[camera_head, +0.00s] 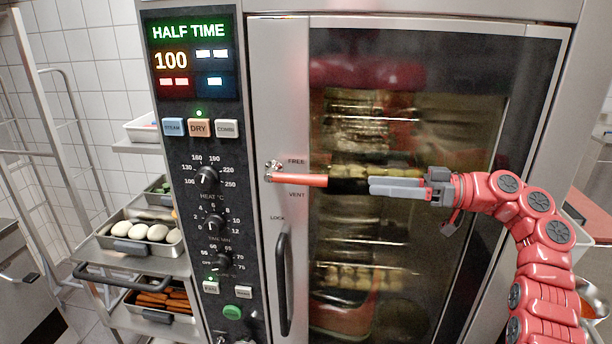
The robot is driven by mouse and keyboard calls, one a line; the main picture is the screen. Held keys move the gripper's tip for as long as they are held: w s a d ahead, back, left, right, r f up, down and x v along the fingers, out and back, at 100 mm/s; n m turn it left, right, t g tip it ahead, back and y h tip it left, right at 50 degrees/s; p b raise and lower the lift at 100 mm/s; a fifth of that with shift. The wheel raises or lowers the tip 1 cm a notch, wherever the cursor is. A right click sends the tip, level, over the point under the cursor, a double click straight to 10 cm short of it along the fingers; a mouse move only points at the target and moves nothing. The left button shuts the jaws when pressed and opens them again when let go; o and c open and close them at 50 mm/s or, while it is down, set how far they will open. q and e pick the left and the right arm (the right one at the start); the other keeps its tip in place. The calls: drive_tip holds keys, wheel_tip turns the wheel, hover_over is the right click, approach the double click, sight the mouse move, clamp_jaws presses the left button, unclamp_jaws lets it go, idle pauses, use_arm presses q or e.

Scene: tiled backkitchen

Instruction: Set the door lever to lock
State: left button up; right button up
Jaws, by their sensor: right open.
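The door lever (300,179) is an orange-red bar on the oven door's left frame. It lies nearly level, pointing right from its metal pivot, between the printed words FREE above and VENT below. The word LOCK is printed lower, below the pivot. A black section continues from the bar's right end; I cannot tell whether it belongs to the lever. My right gripper (371,186), with grey fingers on a red arm, comes in from the right, level with the lever and close to that black section. It is open; contact cannot be told. My left gripper is out of view.
The glass oven door (420,265) stands shut behind my arm. A dark vertical handle (284,284) is below the lever. The control panel (204,245) with knobs is to the left. A cart (125,258) with food trays stands at far left.

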sight(310, 180)
drive_tip(key=p+x, duration=0.4)
drive_tip(key=x, duration=1)
drive_tip(key=shift+a+r, duration=0.15)
drive_tip(key=shift+w+a, duration=0.15)
drive_tip(key=shift+a, duration=0.3)
clamp_jaws()
idle(0.4)
